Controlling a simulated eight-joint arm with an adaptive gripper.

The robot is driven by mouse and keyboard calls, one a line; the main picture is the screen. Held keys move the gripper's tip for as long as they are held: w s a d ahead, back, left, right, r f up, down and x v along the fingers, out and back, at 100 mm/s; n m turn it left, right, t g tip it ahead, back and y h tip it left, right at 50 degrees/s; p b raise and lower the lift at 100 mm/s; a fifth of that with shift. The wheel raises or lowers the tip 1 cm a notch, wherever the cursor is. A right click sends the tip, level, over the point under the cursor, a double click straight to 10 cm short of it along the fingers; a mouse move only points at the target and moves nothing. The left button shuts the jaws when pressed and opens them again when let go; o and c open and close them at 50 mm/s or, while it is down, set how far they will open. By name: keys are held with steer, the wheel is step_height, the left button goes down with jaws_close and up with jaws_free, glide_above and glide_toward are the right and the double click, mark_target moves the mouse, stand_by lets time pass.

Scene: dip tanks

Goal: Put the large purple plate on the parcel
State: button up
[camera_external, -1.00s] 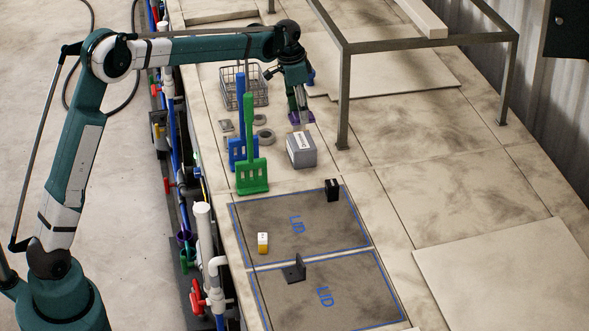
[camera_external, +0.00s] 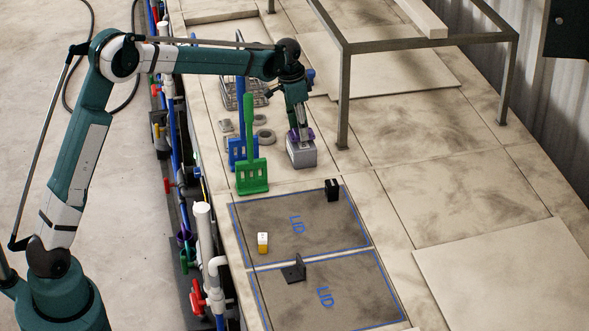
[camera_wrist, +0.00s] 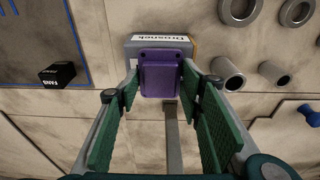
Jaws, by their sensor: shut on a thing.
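The large purple plate (camera_wrist: 162,75) is between my fingertips in the wrist view. It shows as a small purple piece (camera_external: 296,135) in the external view. My gripper (camera_external: 300,137) is shut on the plate, pointing down over the parcel. The parcel (camera_external: 302,155) is a grey box standing on the worktop. Its top edge with printed label (camera_wrist: 160,43) shows behind the plate in the wrist view. The plate is over the parcel's top; I cannot tell whether they touch. The fingers hide part of the plate in the external view.
An upright green paddle (camera_external: 251,173) and a blue paddle (camera_external: 238,152) stand left of the parcel. Grey rings (camera_external: 264,136) and a wire basket (camera_external: 232,95) are behind them. A metal frame's leg (camera_external: 343,110) rises to the right. A black block (camera_external: 332,189) is in front.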

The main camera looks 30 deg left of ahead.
mark_target(295, 131)
steer(key=shift+f, duration=0.8)
steer(key=shift+f, duration=0.1)
steer(key=o, duration=0.9)
steer(key=shift+o, duration=0.2)
step_height(295, 131, up, 12)
steer(key=s+a, duration=0.1)
steer(key=shift+s+a+b, duration=0.15)
steer(key=shift+b, duration=0.15)
